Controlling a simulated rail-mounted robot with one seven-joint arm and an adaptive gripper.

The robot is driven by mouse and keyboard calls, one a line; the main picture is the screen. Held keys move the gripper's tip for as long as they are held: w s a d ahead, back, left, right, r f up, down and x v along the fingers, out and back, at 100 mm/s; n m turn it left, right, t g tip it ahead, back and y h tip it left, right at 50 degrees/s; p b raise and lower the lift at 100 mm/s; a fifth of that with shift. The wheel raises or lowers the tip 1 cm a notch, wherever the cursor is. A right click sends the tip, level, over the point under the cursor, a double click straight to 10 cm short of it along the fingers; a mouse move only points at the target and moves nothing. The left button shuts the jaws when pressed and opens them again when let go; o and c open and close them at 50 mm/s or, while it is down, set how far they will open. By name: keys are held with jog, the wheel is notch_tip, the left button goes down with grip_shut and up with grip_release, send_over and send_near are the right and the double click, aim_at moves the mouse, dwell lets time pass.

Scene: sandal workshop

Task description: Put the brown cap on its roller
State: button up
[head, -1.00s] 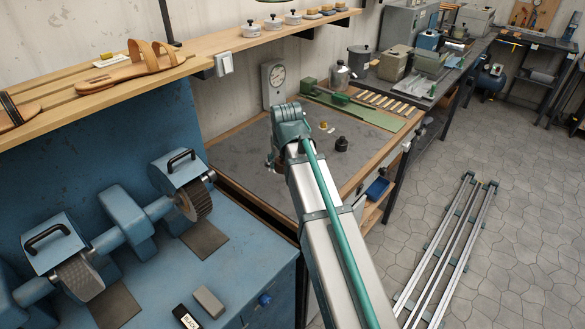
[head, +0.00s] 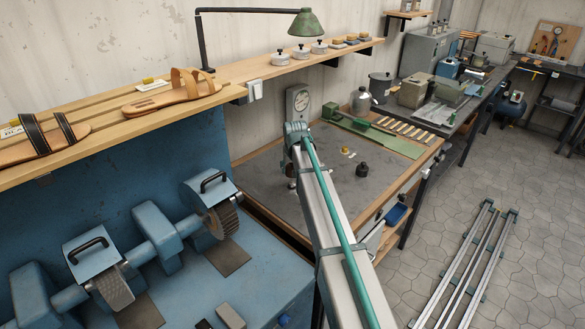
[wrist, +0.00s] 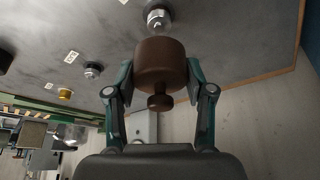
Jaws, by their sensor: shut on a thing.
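The brown cap (wrist: 160,62), a wide round block with a small knob, is between the two fingers of my gripper (wrist: 160,75) in the wrist view. My gripper is shut on it. Just beyond the cap is a metallic round piece (wrist: 158,17), partly hidden by it; I cannot tell whether they touch or whether this is the roller. A second dark and metallic piece (wrist: 93,70) stands apart on the grey bench top. In the head view, my arm reaches over the bench and mostly hides my gripper and the cap.
A green tool (head: 345,118) lies at the back. A blue grinding machine (head: 150,235) is at the left.

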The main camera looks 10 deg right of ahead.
aim_at(292, 183)
jog(key=shift+f+b, duration=1.2)
jog(key=shift+f, duration=1.75)
jog(key=o, duration=1.1)
